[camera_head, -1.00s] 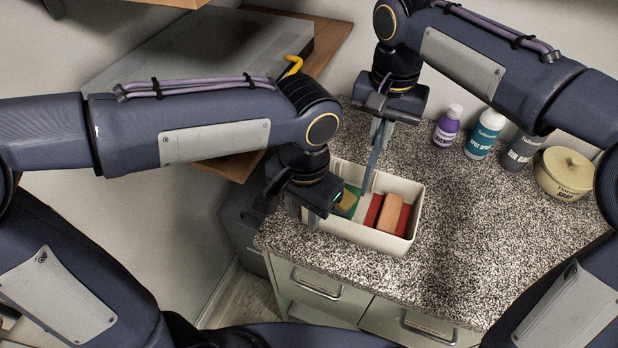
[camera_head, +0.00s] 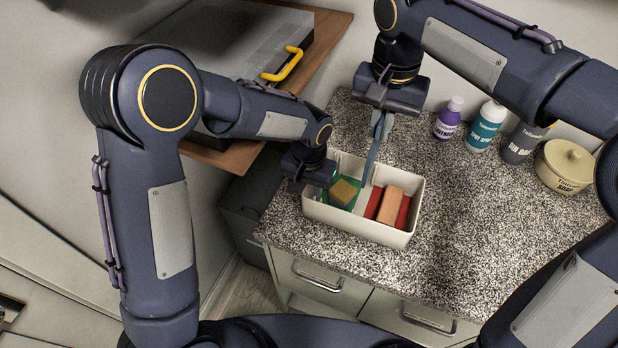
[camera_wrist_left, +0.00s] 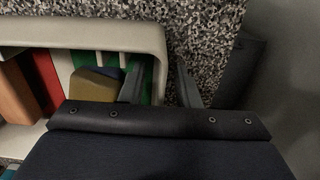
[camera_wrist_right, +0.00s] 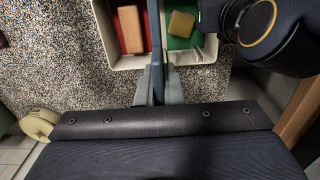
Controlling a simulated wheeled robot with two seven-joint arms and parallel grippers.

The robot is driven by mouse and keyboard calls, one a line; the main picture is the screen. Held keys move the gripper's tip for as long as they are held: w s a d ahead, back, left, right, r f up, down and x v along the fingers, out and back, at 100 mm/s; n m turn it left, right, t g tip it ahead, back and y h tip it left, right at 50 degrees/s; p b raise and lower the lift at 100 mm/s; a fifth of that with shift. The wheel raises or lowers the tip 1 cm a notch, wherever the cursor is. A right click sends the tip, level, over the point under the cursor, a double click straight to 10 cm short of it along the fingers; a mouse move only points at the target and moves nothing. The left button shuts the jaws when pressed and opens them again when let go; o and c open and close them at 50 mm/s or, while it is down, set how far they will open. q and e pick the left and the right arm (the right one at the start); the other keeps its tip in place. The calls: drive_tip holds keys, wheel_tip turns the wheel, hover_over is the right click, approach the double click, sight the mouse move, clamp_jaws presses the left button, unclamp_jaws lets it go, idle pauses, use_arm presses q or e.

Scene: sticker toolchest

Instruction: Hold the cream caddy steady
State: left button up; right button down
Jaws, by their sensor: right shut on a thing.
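The cream caddy (camera_head: 345,222) stands on the speckled counter, its left end near the counter edge. Its green-floored side (camera_head: 324,197) holds a yellow block (camera_head: 343,192), and its red-floored side (camera_head: 404,214) an orange-brown block (camera_head: 389,204). My left gripper (camera_wrist_left: 161,80) is open at the caddy's left end. One finger is inside and one outside the end wall (camera_wrist_left: 157,62), with a gap showing on the outer side. My right gripper (camera_head: 380,125) is shut on a blue-grey strip (camera_head: 371,165) reaching down into the caddy's middle; it also shows in the right wrist view (camera_wrist_right: 155,30). Its lower end is hidden.
A purple bottle (camera_head: 447,122), a teal bottle (camera_head: 484,130), a grey bottle (camera_head: 521,145) and a lidded cream tub (camera_head: 565,167) stand at the back right. A grey case with a yellow handle (camera_head: 284,65) lies on a wooden shelf at left. The counter's right side is clear.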

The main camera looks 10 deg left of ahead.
use_arm(q)
drive_tip(key=shift+f, duration=0.5)
clamp_jaws()
use_arm(e)
wheel_tip(320, 180, down, 7)
drive_tip(key=n, duration=0.4)
drive_tip(key=shift+f, duration=4.85)
